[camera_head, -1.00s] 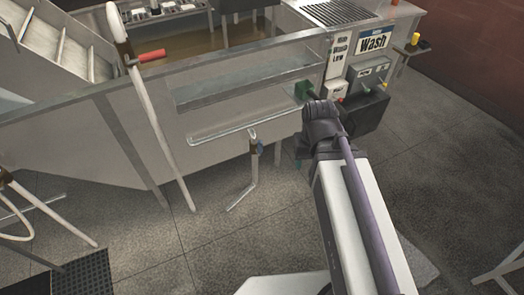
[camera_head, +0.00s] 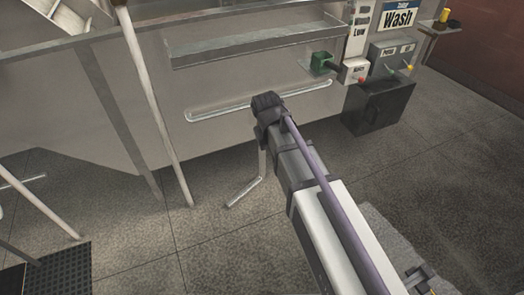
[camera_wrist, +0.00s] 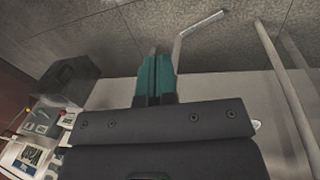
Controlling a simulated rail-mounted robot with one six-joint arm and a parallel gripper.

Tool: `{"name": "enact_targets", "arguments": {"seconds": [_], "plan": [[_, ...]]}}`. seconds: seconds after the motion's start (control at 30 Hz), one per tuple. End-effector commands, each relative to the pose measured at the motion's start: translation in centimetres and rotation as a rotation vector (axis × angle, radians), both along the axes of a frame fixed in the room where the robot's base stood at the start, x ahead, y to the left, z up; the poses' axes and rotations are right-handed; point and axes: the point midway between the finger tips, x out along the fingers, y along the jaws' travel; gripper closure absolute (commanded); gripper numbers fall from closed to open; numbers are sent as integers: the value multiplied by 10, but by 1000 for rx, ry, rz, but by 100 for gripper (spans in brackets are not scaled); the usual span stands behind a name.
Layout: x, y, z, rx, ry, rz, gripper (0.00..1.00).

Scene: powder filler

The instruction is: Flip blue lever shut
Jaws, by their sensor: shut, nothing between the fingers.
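The blue lever does not show in either view now; in the head view my arm covers the spot on the drain pipe where it sits. The lower part of the bent metal drain pipe (camera_head: 246,190) shows just left of my arm. The pipe also shows in the wrist view (camera_wrist: 190,40), just right of my fingertips. My gripper (camera_wrist: 154,56) has teal fingers, which are together and empty. In the head view my arm hides the fingers. I cannot tell whether they touch the lever or the pipe.
A long metal rail (camera_head: 215,113) runs along the tank wall above the pipe. A white pole (camera_head: 155,110) stands to the left. A green block (camera_head: 321,63), a control panel with a Wash sign (camera_head: 398,16) and a dark box (camera_head: 379,104) are to the right.

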Motion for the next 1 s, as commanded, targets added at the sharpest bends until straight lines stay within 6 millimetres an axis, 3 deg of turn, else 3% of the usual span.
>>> {"name": "enact_targets", "arguments": {"seconds": [0.03, 0.2, 0.33, 0.43, 0.53, 0.67, 1.0], "plan": [[26, 17, -51, -37, -14, 32, 100], [98, 71, -123, -196, -80, 138, 100], [156, 115, -159, -340, -149, 217, 100], [202, 139, -158, -463, -207, 260, 100], [227, 136, -134, -555, -244, 274, 100], [229, 130, -127, -600, -261, 288, 100], [230, 127, -134, -596, -258, 288, 100]]}}
